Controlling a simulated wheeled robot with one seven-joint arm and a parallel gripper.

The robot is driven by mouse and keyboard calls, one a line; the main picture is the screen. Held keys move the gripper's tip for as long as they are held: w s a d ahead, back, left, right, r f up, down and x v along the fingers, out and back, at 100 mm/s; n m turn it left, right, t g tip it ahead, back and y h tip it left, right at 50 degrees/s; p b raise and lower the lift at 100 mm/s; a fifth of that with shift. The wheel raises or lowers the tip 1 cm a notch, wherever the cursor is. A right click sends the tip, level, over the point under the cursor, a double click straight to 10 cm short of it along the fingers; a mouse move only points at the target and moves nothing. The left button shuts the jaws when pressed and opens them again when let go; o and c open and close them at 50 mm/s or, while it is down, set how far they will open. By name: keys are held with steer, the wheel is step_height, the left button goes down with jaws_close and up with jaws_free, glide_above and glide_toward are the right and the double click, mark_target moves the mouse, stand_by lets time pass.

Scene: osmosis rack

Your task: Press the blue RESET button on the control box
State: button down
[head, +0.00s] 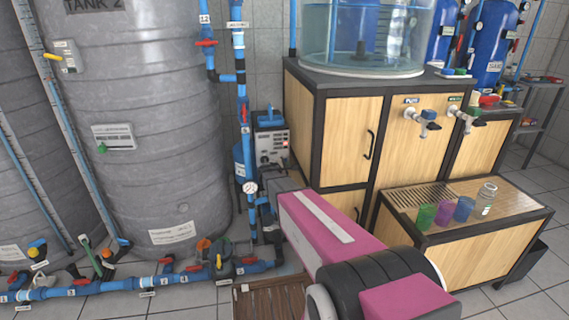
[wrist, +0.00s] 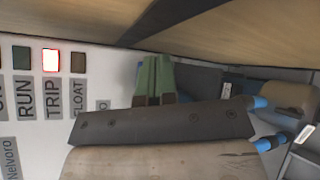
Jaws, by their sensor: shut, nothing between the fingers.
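The control box (head: 271,143) stands between the big grey tank and the wooden cabinet, its pale front showing dark knobs. In the wrist view its white panel (wrist: 60,120) fills the left, with sideways labels RUN, TRIP and FLOAT; the TRIP lamp (wrist: 51,61) glows red. My gripper (wrist: 153,57) shows there as two green fingers, shut together and empty, in front of the panel's right part. A blue sliver (wrist: 138,73) shows just left of the fingers; I cannot tell whether it is the RESET button. Contact cannot be judged. In the head view the fingertips are not clear.
Blue pipes with a gauge (head: 250,188) run close left of the box. The wooden cabinet (head: 343,140) stands close on its right. A low bench (head: 480,225) with several coloured cups is at the right. A slatted wooden mat (head: 268,300) lies on the floor.

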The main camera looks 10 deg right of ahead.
steer(key=shift+w, duration=0.1)
stand_by(0.6)
steer(key=shift+w, duration=0.35)
steer(key=shift+w, duration=0.35)
stand_by(0.6)
steer(key=shift+s, duration=0.8)
steer(key=shift+s, duration=0.1)
steer(key=s, duration=0.4)
steer(key=shift+s, duration=0.4)
stand_by(0.7)
